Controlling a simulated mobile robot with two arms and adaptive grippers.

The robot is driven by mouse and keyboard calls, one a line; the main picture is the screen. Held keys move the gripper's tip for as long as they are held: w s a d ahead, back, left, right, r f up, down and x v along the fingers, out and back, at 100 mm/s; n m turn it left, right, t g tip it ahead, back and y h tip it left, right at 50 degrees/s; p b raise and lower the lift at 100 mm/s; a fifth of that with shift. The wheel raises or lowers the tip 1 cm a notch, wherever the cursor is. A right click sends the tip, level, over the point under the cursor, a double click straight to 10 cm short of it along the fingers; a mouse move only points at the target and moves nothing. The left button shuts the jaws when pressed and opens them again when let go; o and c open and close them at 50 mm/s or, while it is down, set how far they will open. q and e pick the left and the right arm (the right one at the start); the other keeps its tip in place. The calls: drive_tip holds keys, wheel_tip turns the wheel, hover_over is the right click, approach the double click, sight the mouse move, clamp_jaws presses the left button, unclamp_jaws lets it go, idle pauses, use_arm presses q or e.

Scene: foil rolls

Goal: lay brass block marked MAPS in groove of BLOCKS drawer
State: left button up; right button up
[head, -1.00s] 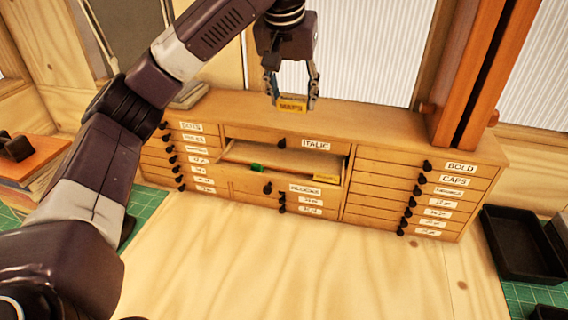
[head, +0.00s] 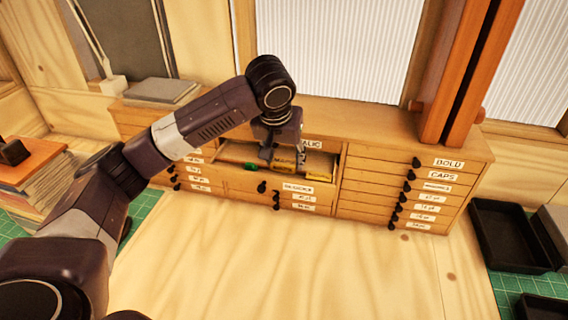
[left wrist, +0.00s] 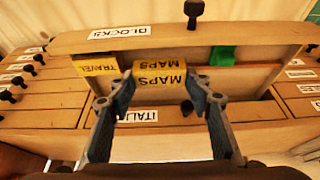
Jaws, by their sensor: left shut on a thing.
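The BLOCKS drawer stands pulled out of the cabinet, with its labelled front in the left wrist view (left wrist: 220,37) and in the head view (head: 298,187). My left gripper (left wrist: 160,92) is shut on the yellow brass block marked MAPS (left wrist: 160,78), with a finger at each end. It holds the block over the open drawer, between the TRAVEL block (left wrist: 96,66) and a green piece (left wrist: 222,58). I cannot tell whether the MAPS block touches the groove. In the head view my left gripper (head: 284,158) partly hides the drawer. My right gripper is not in view.
The wooden cabinet (head: 400,170) has several shut drawers with black knobs on both sides. A wooden post (head: 465,75) rises at its right. Black trays (head: 508,235) lie at the right and books (head: 40,185) at the left. The bench in front is clear.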

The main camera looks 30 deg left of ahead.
sight(283, 163)
use_arm(q)
wheel_tip(283, 163, down, 3)
drive_tip(key=shift+r, duration=0.15)
drive_tip(key=o, duration=1.1)
drive_tip(key=shift+f, duration=0.2)
drive_tip(key=shift+c, duration=0.2)
drive_tip(key=shift+o, duration=0.8)
drive_tip(key=shift+r, duration=0.1)
